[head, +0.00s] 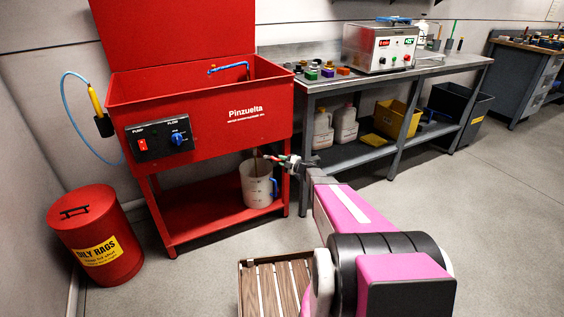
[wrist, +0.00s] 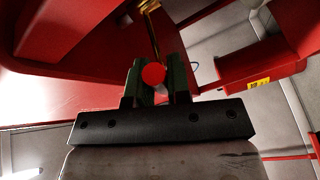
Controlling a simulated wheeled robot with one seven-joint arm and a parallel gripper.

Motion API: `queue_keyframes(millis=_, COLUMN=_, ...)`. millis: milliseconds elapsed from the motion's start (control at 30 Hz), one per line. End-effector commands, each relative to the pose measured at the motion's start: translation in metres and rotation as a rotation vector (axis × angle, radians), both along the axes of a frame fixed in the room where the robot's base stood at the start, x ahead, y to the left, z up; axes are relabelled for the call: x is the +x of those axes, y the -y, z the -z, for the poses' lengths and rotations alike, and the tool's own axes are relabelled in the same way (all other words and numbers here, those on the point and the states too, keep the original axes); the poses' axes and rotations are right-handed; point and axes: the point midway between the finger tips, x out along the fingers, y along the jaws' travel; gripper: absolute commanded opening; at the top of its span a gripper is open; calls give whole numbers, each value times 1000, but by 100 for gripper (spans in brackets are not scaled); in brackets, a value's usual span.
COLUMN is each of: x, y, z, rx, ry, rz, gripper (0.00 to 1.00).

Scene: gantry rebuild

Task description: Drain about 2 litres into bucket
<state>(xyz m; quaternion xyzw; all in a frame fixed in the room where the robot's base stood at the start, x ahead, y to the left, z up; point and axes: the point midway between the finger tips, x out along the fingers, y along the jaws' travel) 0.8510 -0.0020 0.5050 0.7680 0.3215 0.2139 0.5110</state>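The red parts washer (head: 200,115) stands at the left on legs. A pale see-through bucket (head: 257,187) with a blue handle and side marks sits on its lower shelf, under the drain. Its fill level is too small to tell. My gripper (head: 272,158) reaches in just above the bucket's right rim. In the wrist view my gripper's dark green fingers (wrist: 154,82) stand on both sides of a red round handle end (wrist: 153,74), which fills the gap between them. A brass drain pipe (wrist: 153,30) shows beyond. I cannot tell whether liquid runs.
A red oily rags can (head: 95,235) stands at the left. A steel bench (head: 400,78) with a control box (head: 378,47) stands at the right, with jugs (head: 344,125) and a yellow bin (head: 396,118) below. A slatted wooden platform (head: 275,285) lies in front. Floor at right is clear.

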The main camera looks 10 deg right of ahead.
Motion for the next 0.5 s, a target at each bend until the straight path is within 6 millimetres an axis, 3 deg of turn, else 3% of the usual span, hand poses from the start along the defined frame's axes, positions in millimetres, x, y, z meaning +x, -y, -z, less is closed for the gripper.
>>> queue_keyframes(millis=500, x=1, y=5, z=-31, rx=-342, ry=112, rz=-2, gripper=0)
